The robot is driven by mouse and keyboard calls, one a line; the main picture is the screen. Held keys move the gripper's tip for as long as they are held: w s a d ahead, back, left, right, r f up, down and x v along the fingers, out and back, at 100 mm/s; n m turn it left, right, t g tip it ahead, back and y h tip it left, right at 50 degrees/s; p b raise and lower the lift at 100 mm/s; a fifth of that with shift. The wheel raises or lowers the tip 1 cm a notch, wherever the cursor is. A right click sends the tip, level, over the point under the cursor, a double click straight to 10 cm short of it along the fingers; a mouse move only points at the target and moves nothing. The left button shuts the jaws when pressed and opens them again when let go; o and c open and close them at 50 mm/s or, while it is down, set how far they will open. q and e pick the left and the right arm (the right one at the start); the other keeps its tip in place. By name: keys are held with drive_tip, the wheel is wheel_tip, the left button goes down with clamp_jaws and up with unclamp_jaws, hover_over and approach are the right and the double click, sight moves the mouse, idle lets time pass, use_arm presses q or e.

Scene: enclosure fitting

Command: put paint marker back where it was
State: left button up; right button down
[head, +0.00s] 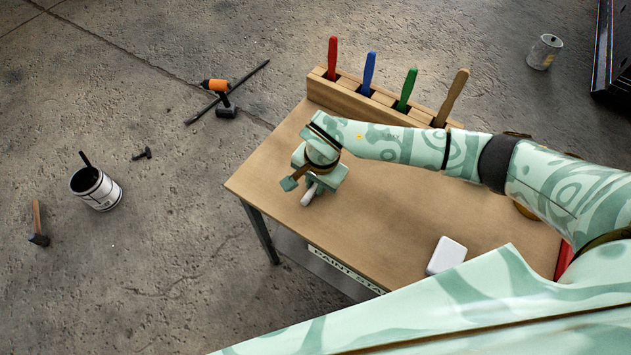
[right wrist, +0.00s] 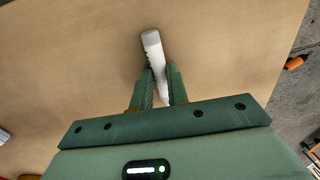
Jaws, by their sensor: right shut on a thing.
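The paint marker (right wrist: 153,48) is a white stick, seen in the right wrist view between the fingers of my right gripper (right wrist: 160,78). The gripper is shut on it, and one end sticks out past the fingertips. In the head view my right gripper (head: 306,186) is over the left part of the wooden table (head: 400,200), and a short white end of the marker (head: 308,197) shows below it. I cannot tell whether the marker touches the tabletop. My left gripper is not in view.
A wooden rack (head: 352,100) along the table's back edge holds red, blue, green and wooden-handled tools. A white rounded box (head: 446,255) sits near the front edge. The tabletop between is mostly clear. A paint can (head: 97,190) and tools lie on the floor.

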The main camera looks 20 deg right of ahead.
drive_tip(key=c, duration=1.4)
unclamp_jaws()
drive_tip(key=shift+f, duration=0.1)
drive_tip(key=shift+o, duration=0.2)
wheel_tip(320, 180, up, 12)
drive_tip(key=s+p, duration=0.1)
drive_tip(key=p, duration=0.3)
drive_tip(key=shift+d, duration=0.4)
